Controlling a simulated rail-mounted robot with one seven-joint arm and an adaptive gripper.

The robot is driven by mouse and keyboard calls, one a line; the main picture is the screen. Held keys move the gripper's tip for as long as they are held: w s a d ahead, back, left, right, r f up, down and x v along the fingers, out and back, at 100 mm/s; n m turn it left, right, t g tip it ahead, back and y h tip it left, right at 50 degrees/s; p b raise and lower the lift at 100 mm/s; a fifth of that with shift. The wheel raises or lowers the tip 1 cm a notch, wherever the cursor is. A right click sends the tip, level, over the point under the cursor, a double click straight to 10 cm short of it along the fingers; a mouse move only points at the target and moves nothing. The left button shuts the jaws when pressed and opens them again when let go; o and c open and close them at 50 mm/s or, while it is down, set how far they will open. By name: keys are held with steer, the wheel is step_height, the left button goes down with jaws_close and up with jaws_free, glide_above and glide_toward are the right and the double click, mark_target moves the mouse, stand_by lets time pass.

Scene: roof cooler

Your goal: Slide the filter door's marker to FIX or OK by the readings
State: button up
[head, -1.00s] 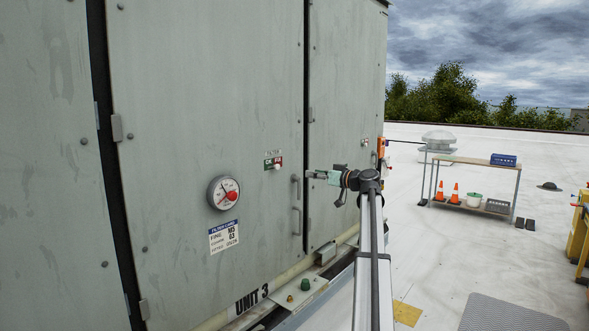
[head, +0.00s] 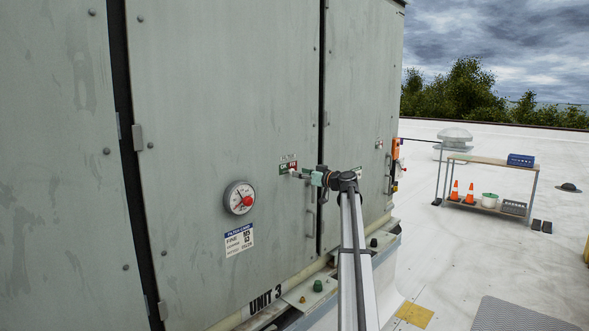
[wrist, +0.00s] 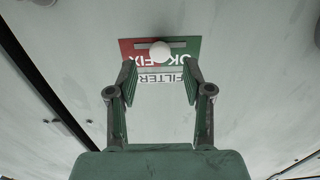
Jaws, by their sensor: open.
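The filter marker plate (head: 287,167) is on the grey cooler door, with green OK on the left and red FIX on the right. In the wrist view the plate (wrist: 192,46) appears upside down, with FIX on the left. Its white knob (wrist: 160,52) shows near the border of the colours; its exact slot position is unclear. My gripper (wrist: 158,67) is open, its fingertips on either side of the knob, with no contact visible. In the head view my gripper (head: 299,174) is at the plate. A round gauge (head: 240,198) has a red-marked dial; its reading is too small to tell.
A filter card (head: 239,240) below the gauge has a partly legible "FINE M5" line. A door handle (head: 311,222) is just below my arm. A ledge with a green knob (head: 318,286) runs along the base. A bench (head: 497,163) stands far off on the open roof.

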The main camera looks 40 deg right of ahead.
steer(key=shift+w+a+p, duration=0.2)
steer(key=shift+w+p, duration=0.1)
steer(key=shift+w, duration=0.75)
steer(key=shift+w+a+p, duration=0.2)
steer(key=shift+w+p, duration=0.05)
steer(key=shift+w, duration=0.75)
jaws_close()
